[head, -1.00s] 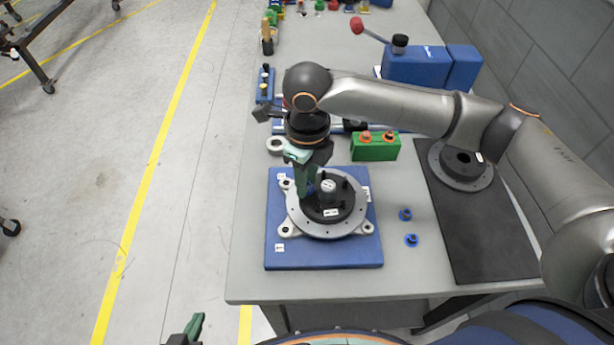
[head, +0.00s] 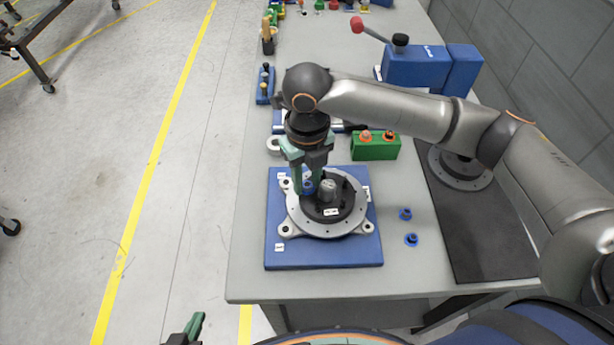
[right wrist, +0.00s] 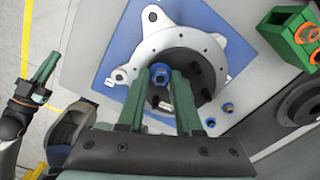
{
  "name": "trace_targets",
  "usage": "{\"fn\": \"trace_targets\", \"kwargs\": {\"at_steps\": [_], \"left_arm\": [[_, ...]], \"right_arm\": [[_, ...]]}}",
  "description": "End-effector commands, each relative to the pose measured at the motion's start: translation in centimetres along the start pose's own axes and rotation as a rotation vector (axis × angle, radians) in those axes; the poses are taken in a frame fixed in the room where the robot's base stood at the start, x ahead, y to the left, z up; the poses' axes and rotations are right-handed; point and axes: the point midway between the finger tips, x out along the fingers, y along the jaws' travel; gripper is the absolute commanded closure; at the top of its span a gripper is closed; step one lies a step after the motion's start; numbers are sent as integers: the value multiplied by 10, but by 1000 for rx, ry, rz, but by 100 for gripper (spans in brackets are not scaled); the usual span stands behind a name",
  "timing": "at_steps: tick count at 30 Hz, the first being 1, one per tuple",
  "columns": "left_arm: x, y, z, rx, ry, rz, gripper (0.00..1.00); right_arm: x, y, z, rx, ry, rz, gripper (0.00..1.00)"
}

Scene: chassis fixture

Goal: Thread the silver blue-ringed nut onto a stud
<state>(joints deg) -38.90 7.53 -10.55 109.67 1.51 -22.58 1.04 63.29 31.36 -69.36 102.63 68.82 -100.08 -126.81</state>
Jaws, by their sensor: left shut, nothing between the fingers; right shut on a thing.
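The silver blue-ringed nut (head: 308,186) is between the fingers of my right gripper (head: 307,187), at the left side of the black hub (head: 352,201). It also shows between the fingertips in the right wrist view (right wrist: 160,73). My right gripper points down and is shut on the nut. Dark studs (right wrist: 194,68) stand on the hub; I cannot tell whether the nut is around one. The hub sits on a silver flange (head: 330,231) with lugs, on a blue plate (head: 300,258). My left gripper (head: 192,328) is shut and empty at the bottom edge.
Two more blue-ringed nuts (head: 405,214) (head: 411,240) lie on the table right of the plate. A green block (head: 375,150) with orange-ringed parts stands behind. A dark mat (head: 460,240) with a grey ring (head: 462,178) is at right. The table's front edge is clear.

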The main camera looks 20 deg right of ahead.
Motion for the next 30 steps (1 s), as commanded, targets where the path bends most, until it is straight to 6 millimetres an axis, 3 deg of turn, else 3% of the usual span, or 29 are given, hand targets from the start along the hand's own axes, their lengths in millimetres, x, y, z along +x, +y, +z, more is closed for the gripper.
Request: {"fn": "trace_targets", "kwargs": {"at_steps": [4,14,22,30], "left_arm": [[0,0,0,0,0,0,100],[0,0,0,0,0,0,100],[0,0,0,0,0,0,100],[0,0,0,0,0,0,100]], "right_arm": [[3,1,-2,103,6,0,100],[3,1,-2,134,7,0,100],[4,1,-2,386,9,-1,100],[4,1,-3,412,12,-2,100]]}}
